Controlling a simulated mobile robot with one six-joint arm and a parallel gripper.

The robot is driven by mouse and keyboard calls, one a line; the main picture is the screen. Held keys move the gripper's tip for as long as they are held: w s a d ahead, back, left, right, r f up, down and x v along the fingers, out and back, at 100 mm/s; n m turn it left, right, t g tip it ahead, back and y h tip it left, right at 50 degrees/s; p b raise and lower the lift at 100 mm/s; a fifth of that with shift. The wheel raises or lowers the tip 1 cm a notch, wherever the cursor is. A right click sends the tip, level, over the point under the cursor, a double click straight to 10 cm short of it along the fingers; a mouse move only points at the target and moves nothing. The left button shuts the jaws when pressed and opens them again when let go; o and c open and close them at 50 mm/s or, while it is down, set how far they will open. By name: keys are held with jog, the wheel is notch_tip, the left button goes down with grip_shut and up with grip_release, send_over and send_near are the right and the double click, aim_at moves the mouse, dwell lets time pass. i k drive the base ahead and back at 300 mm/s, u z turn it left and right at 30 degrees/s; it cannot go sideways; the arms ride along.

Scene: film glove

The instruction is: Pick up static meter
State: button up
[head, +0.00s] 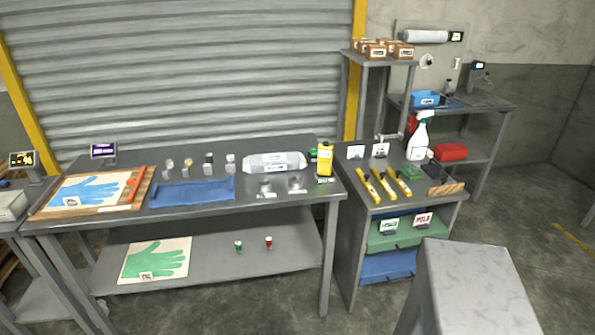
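A yellow handheld device (324,158), which looks like the static meter, stands upright at the right end of the long grey workbench (225,205). Its label is too small to read. My gripper is not in view.
A blue folded cloth (192,191), small jars (209,161) and a board with a blue glove (90,189) are on the bench. A cart at right holds yellow-handled tools (383,184) and a spray bottle (419,137). Open floor shows at right.

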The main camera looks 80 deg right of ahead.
aim_at(325, 152)
jog(key=z, duration=0.6)
jog(key=k, duration=0.1)
jog(key=u, duration=0.7)
jog(key=i, duration=0.65)
jog(key=u, duration=1.3)
jog(key=k, duration=0.1)
jog(key=z, duration=2.65)
